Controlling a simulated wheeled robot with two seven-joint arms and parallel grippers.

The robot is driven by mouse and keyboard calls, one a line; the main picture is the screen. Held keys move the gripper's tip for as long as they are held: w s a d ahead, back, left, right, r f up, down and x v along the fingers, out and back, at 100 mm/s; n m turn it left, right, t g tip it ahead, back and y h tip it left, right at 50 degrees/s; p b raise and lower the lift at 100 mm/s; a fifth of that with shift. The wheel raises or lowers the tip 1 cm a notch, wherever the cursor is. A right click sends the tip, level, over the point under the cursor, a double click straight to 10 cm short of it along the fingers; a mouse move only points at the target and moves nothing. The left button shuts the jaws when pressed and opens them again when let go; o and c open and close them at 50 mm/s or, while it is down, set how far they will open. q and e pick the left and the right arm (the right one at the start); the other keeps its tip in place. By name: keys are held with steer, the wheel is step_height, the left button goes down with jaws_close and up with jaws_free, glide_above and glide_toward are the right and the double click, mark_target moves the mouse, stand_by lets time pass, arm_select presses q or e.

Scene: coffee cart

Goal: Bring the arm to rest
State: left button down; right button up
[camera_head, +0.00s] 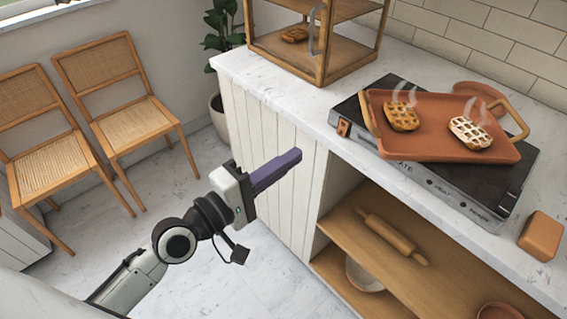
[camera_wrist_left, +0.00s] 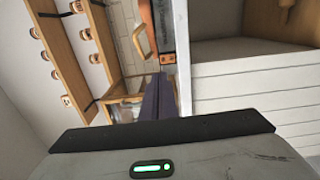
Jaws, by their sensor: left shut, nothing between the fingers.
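My left gripper (camera_head: 292,157) is shut and empty, its purple fingers together. It is held in the air in front of the white panelled cart side, left of the open shelves, and touches nothing that I can see. Its shut fingers (camera_wrist_left: 160,95) also show in the left wrist view, in front of the counter's edge. My right gripper is in neither view.
A terracotta tray (camera_head: 384,148) with two steaming waffles sits on the black warmer (camera_head: 440,188) on the counter. A wooden cabinet (camera_head: 330,75) stands behind. A rolling pin (camera_head: 392,236) lies on the shelf. Two chairs (camera_head: 123,107) stand left; floor is clear between.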

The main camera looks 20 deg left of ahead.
arm_select(q)
steer(key=shift+s+a, duration=0.2)
steer(key=shift+s, duration=0.1)
steer(key=s+a+f+m+g+y, duration=0.1)
steer(key=s+f+m, duration=0.3)
steer(key=f, duration=0.6)
steer(key=s+a+f+m+g+y, duration=0.1)
steer(key=s+f+m+g+y, duration=0.2)
steer(key=f, duration=0.7)
steer(key=s+a+f+m+g+y, duration=0.2)
steer(key=s+f+m, duration=0.4)
steer(key=s+f, duration=0.3)
steer(key=shift+s+f+m+g+y, duration=0.35)
steer(key=shift+s+g, duration=0.25)
steer(key=shift+s, duration=0.25)
